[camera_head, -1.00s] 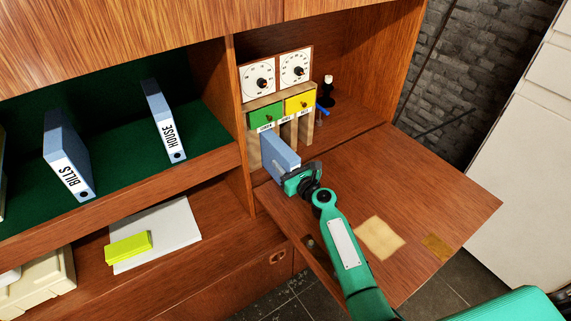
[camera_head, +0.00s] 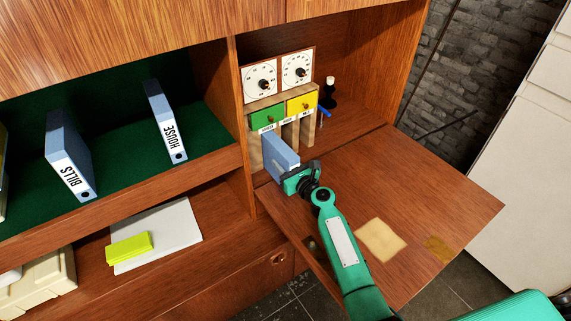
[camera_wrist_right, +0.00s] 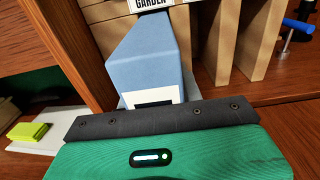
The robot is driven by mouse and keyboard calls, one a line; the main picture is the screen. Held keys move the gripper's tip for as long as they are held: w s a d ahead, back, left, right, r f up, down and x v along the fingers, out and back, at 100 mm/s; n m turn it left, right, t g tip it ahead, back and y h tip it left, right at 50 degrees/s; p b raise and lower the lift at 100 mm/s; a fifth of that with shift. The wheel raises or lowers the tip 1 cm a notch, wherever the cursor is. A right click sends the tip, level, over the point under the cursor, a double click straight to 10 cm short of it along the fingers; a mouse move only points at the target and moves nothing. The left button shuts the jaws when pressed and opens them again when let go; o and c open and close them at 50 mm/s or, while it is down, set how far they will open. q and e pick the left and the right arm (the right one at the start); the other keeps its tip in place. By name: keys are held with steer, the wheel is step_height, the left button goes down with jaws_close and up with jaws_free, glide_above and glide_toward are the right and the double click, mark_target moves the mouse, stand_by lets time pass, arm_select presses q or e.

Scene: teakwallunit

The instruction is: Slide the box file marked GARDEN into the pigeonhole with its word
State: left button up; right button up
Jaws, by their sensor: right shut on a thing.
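A blue box file (camera_head: 280,156) is held by its near end in my right gripper (camera_head: 300,180), which is shut on it. In the right wrist view the file (camera_wrist_right: 150,60) points away from me, its near-end label mostly hidden by the gripper. Its far end is at the leftmost opening of a wooden pigeonhole unit (camera_head: 304,133), under a label (camera_wrist_right: 152,3) reading GARDEN. I cannot tell how far, if at all, it is inside. The unit's other labels are too small to read. My left gripper is not in view.
The unit has a green drawer (camera_head: 267,116) and a yellow drawer (camera_head: 301,104), with two dials above. A cabinet side panel (camera_head: 240,120) stands close left. The fold-down desk (camera_head: 420,195) is mostly clear.

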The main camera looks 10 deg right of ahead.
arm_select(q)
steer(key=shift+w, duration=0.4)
arm_select(e)
steer(key=shift+w+a, duration=0.1)
steer(key=shift+w, duration=0.2)
stand_by(0.3)
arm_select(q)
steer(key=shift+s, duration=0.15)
arm_select(e)
steer(key=shift+w, duration=0.15)
steer(key=shift+w, duration=0.1)
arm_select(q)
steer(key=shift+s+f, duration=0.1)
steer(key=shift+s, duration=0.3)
arm_select(e)
steer(key=shift+a, duration=0.1)
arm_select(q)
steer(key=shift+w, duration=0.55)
arm_select(e)
steer(key=shift+w+a, duration=0.1)
steer(key=shift+w, duration=0.2)
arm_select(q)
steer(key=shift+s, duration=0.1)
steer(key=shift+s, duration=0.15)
arm_select(e)
steer(key=shift+w, duration=0.1)
